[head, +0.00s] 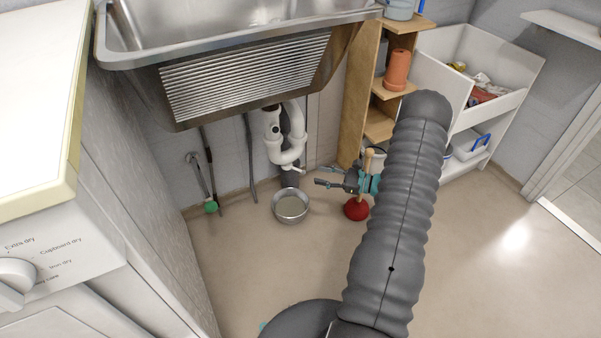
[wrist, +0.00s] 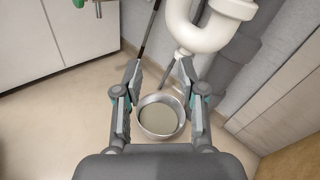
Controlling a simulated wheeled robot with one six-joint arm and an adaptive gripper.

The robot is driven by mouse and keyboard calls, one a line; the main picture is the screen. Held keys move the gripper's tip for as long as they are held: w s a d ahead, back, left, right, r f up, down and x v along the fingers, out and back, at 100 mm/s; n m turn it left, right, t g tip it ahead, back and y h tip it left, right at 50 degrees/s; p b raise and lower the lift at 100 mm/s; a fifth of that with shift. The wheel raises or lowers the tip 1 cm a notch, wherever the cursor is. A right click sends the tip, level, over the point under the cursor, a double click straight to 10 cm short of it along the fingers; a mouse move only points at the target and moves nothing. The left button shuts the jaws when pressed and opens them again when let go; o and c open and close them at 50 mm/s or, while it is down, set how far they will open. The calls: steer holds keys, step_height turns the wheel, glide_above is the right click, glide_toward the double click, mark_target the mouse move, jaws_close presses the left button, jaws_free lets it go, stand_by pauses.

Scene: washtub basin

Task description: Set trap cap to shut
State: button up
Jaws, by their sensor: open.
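The white trap pipe (head: 287,152) bends under the sink; it also shows at the top of the wrist view (wrist: 207,32). A small pale piece (head: 300,169) sticks out low on the bend toward my gripper; I cannot tell surely that it is the trap cap or how it is turned. My gripper (head: 317,175) is open, just right of the bend in the head view. In the wrist view its fingers (wrist: 160,70) stand apart below the bend, with a thin grey rod-like part (wrist: 168,74) between them. I see no contact.
A metal bowl (head: 291,204) stands on the floor below the trap; it also shows in the wrist view (wrist: 160,132). A red plunger (head: 356,209) stands beside my gripper. The ribbed sink (head: 245,75) hangs above. Wooden shelves (head: 352,110) stand right; the floor in front is clear.

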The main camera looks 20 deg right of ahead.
mark_target(301, 171)
steer(key=s+d+f+m+t+h, duration=0.1)
steer(key=d+f+m+t+h, duration=0.1)
steer(key=d+f+m+t, duration=0.3)
steer(key=w+a, duration=0.2)
steer(key=w, duration=0.1)
steer(key=w+a+n+g, duration=0.1)
steer(key=w+a, duration=0.2)
steer(key=w, duration=0.1)
steer(key=w+a+f+g, duration=0.1)
steer(key=w+a, duration=0.2)
steer(key=w, duration=0.1)
steer(key=shift+w+a+n, duration=0.15)
steer(key=shift+a+n, duration=0.05)
steer(key=shift+n, duration=0.1)
steer(key=shift+c, duration=0.2)
jaws_close()
